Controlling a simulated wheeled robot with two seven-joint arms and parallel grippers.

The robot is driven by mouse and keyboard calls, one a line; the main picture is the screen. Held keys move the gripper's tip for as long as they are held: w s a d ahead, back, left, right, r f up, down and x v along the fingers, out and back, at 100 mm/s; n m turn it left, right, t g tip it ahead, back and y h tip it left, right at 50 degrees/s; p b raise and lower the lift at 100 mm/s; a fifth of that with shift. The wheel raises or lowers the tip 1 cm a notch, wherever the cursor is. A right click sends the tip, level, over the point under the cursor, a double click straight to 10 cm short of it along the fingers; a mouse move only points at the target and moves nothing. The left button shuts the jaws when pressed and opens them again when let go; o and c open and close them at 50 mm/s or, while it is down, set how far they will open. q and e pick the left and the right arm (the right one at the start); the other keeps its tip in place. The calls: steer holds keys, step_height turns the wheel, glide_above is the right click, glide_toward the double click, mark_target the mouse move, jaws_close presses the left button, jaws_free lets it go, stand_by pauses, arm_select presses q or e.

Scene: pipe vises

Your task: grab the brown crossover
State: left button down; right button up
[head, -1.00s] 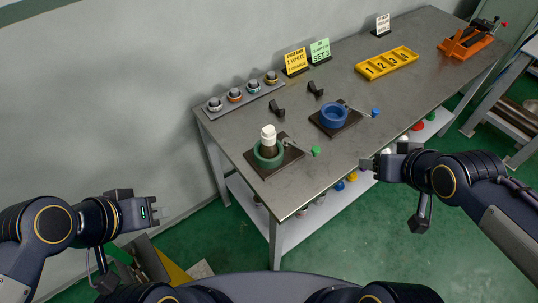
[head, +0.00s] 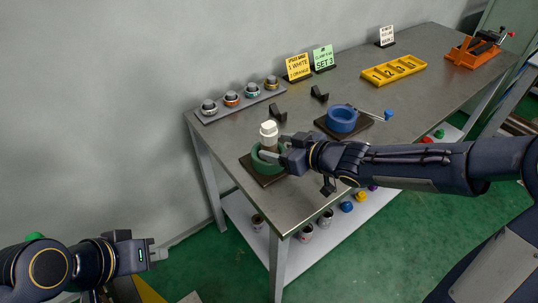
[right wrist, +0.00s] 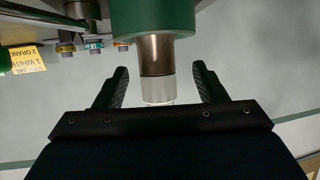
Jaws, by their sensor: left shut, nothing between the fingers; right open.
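The brown crossover (right wrist: 155,55) is a short upright cylinder with a white end piece (right wrist: 158,90). It stands in the green vise (right wrist: 155,18), and in the head view its white top (head: 268,131) rises above that vise (head: 258,163) at the table's near left. My right gripper (head: 284,152) is beside it on the right at the vise's height. In the right wrist view my right gripper (right wrist: 160,72) is open, with its fingers either side of the white end and a gap showing on both sides. My left gripper (head: 158,250) is shut and empty, low left, away from the table.
A blue vise (head: 342,120) stands further right, with black holders (head: 278,113) behind. A grey rack (head: 238,103) of ringed fittings, a yellow sign (head: 298,67), a green sign (head: 323,58) and a yellow numbered tray (head: 394,70) are at the back. An orange vise (head: 470,52) is far right.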

steer(key=b+x, duration=0.1)
steer(key=x, duration=0.3)
steer(key=shift+w, duration=0.2)
steer(key=shift+c, duration=0.5)
jaws_close()
steer(key=shift+r, duration=0.15)
